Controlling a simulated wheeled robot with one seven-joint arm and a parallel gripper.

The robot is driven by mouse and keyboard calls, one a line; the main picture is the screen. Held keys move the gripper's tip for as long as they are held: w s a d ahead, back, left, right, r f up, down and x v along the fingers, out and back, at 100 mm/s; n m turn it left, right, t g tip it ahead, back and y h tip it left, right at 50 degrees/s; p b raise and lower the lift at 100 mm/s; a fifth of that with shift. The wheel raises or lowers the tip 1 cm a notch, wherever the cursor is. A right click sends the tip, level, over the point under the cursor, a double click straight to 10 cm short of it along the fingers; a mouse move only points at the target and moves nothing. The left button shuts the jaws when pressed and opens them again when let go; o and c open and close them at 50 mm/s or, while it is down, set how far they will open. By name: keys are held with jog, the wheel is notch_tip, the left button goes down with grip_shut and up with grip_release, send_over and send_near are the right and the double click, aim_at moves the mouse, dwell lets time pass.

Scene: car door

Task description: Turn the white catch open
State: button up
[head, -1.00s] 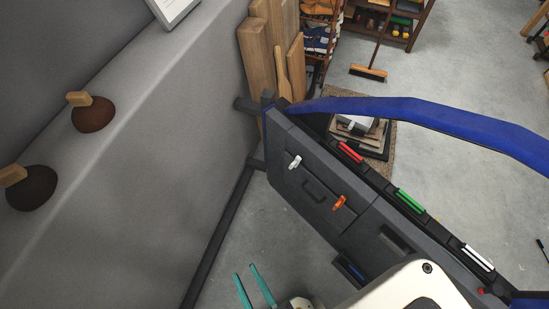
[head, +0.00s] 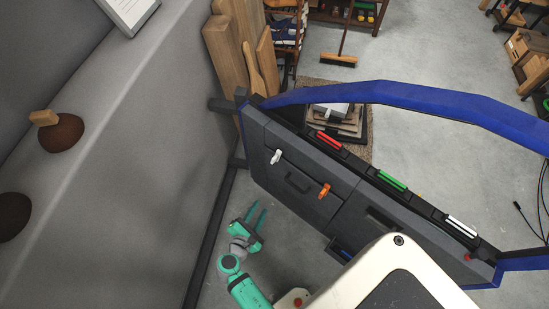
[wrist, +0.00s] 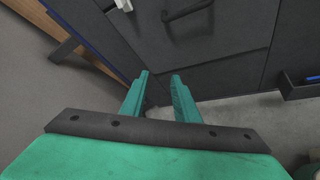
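The white catch (head: 276,156) sits on the upper left of the dark grey car door panel (head: 350,222). It also shows at the top edge of the wrist view (wrist: 124,5), partly cut off. An orange catch (head: 324,190) is on the same panel to its right, with a dark pull handle (head: 298,182) between them. My gripper (head: 256,212) is below and left of the white catch, apart from the door. In the wrist view, its two teal fingers (wrist: 160,82) are spread with nothing between them.
The grey wall (head: 110,160) with brown knobs (head: 62,132) runs along the left. Wooden boards (head: 225,60) stand behind the door's left end. The blue door frame (head: 400,92) arches over the far side. Bare floor (head: 285,255) lies below the panel.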

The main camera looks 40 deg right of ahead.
jog(key=w+d+r+n+g+h, duration=0.1)
jog(key=w+d+r+h, duration=0.2)
jog(key=w+r, duration=0.2)
jog(key=g+h, duration=0.2)
jog(key=h, duration=0.1)
send_near(272, 161)
jog(key=x, duration=1.1)
jog(key=shift+d+r, duration=0.1)
jog(key=shift+r, duration=0.2)
jog(key=shift+c, duration=0.3)
grip_shut()
